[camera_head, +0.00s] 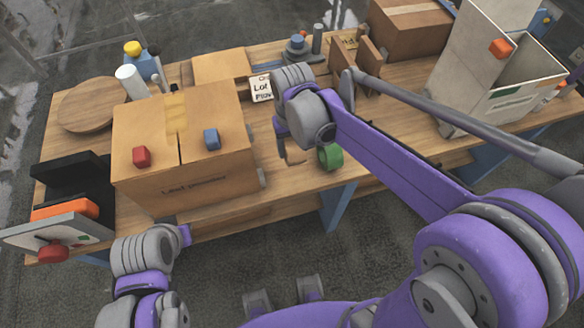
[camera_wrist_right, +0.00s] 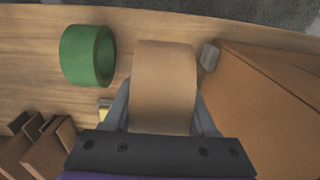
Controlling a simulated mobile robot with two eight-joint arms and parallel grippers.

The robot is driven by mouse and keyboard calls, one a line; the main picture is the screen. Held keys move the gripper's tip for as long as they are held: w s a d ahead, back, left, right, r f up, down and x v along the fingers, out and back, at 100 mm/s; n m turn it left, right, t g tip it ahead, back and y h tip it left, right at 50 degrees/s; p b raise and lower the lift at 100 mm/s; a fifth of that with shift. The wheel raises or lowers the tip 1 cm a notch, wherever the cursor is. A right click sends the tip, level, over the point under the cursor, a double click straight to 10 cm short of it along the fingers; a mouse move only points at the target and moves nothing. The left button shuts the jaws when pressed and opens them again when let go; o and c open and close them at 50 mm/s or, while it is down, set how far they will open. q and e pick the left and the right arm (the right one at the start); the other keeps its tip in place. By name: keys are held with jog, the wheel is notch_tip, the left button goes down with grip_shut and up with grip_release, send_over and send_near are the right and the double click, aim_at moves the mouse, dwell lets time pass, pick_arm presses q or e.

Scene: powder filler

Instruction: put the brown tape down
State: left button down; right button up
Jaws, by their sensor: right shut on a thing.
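The brown tape (camera_wrist_right: 163,80) is a wide tan roll between the two fingers of my right gripper (camera_wrist_right: 162,106) in the right wrist view. The fingers are shut on its sides. In the head view, part of the brown tape (camera_head: 294,154) shows below my right wrist, near the table's front edge. My wrist hides the rest, and I cannot tell whether the roll touches the wood. The green tape (camera_head: 331,157) stands just right of it; in the wrist view the green tape (camera_wrist_right: 88,55) is left of it, apart. My left arm is low at the left; its gripper is not visible.
A large cardboard box (camera_head: 205,180) stands left of the brown tape, with red and blue items on top. A lettered sign (camera_head: 261,88) and brown wooden pieces (camera_wrist_right: 38,145) stand nearby. Bare table (camera_wrist_right: 30,40) lies beside the green tape.

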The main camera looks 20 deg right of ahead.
notch_tip(320, 180, down, 4)
jog(key=shift+w+f, duration=0.1)
jog(key=shift+w, duration=0.05)
jog(key=shift+f, duration=2.15)
jog(key=shift+b, duration=0.3)
jog(key=shift+f, duration=0.2)
jog(key=o, duration=1.3)
jog(key=shift+r, duration=0.15)
